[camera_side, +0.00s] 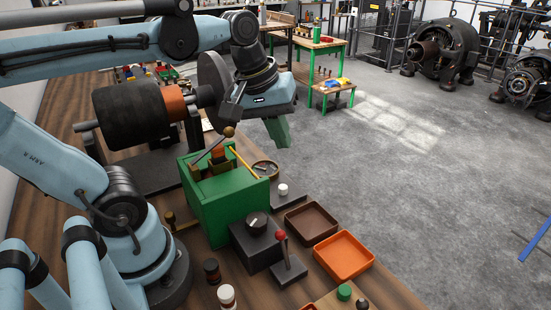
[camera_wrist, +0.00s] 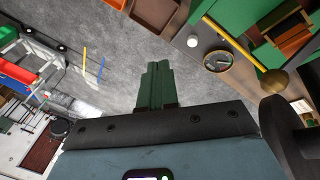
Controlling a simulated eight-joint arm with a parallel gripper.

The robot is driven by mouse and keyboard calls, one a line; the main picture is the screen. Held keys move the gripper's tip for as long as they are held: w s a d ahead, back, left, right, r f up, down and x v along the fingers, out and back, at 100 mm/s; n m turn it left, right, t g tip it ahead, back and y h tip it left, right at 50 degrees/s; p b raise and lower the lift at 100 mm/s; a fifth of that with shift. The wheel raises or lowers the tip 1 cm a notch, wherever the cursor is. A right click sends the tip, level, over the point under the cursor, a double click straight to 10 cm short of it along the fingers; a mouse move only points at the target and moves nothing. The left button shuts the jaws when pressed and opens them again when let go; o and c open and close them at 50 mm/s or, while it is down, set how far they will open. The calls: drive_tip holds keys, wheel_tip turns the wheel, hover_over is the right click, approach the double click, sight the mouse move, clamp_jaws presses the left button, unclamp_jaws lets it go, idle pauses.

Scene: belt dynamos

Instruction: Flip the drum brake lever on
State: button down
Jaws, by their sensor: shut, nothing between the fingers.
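Two levers show, and no label tells which is the drum brake lever. One is a thin rod with a brass ball knob (camera_side: 228,132), tilted up to the right over the green box (camera_side: 222,210). The brass ball also shows in the wrist view (camera_wrist: 275,82), right of my fingers. The other is a red-knobbed lever (camera_side: 281,236) standing on a dark base near the box's front right. The black drum (camera_side: 130,112) lies on its shaft behind the box. My gripper (camera_side: 283,143) is shut and empty, its green fingers apart from both levers; the fingers also show in the wrist view (camera_wrist: 157,66).
A dark box with a black rotary knob (camera_side: 256,224) stands beside the green box. A yellow stick (camera_side: 243,162) lies across the green box's top.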

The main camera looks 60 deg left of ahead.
drive_tip(key=f+n+g+h, duration=0.1)
drive_tip(key=n+g, duration=0.1)
drive_tip(key=n, duration=0.3)
drive_tip(key=f+n+g+h, duration=0.1)
drive_tip(key=f+n+g, duration=0.1)
drive_tip(key=n, duration=0.4)
drive_tip(key=a+f+n+g+h, duration=0.1)
drive_tip(key=n+g, duration=0.1)
drive_tip(key=n, duration=0.4)
drive_tip(key=shift+w+f+h, duration=0.25)
drive_tip(key=shift+h, duration=0.15)
drive_tip(key=shift+f, duration=0.1)
